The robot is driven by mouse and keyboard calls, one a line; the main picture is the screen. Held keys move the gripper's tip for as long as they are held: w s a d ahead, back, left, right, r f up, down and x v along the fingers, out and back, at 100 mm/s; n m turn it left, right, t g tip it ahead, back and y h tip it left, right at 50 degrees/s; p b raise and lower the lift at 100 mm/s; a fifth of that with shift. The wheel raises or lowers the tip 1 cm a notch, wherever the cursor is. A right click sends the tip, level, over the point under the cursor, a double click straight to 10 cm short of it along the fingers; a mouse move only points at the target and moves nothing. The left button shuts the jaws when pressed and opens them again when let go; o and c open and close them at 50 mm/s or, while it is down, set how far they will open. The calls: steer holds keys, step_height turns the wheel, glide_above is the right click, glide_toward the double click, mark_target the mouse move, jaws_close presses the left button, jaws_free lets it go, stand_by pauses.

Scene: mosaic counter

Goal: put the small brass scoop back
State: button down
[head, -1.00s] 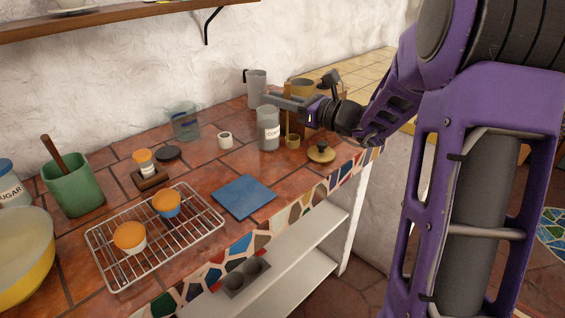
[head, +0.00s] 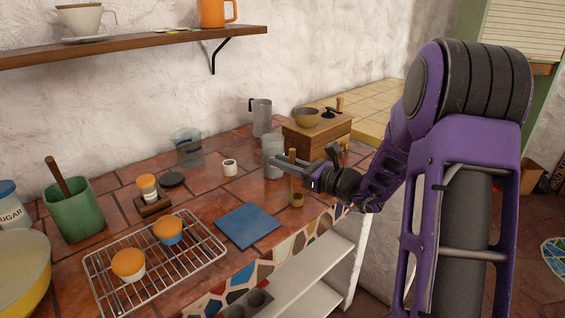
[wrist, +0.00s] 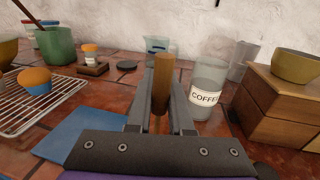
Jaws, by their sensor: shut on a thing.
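My gripper (head: 292,160) is shut on the brass scoop's upright handle (wrist: 162,84). The scoop's small cup (head: 297,200) hangs at the lower end, near the counter's front edge; I cannot tell whether it touches the tiles. In the wrist view the jaws hide the lower part of the scoop. The glass coffee jar (head: 272,158) stands just behind and left of the gripper. In the wrist view the jar (wrist: 208,88) is right of the handle, apart from it, with its COFFEE label facing me.
A wooden grinder (head: 318,137) with a brass bowl stands behind the gripper, and a grey jug (head: 261,118) behind the jar. A small white pot (head: 230,168) and a blue tile (head: 247,225) lie left. A wire rack (head: 190,265) holds two orange-topped cups.

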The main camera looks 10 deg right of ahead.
steer(key=c, duration=0.8)
jaws_free()
steer(key=shift+f, duration=0.1)
steer(key=p+v, duration=0.1)
steer(key=v, duration=1.1)
steer(key=shift+r, duration=0.2)
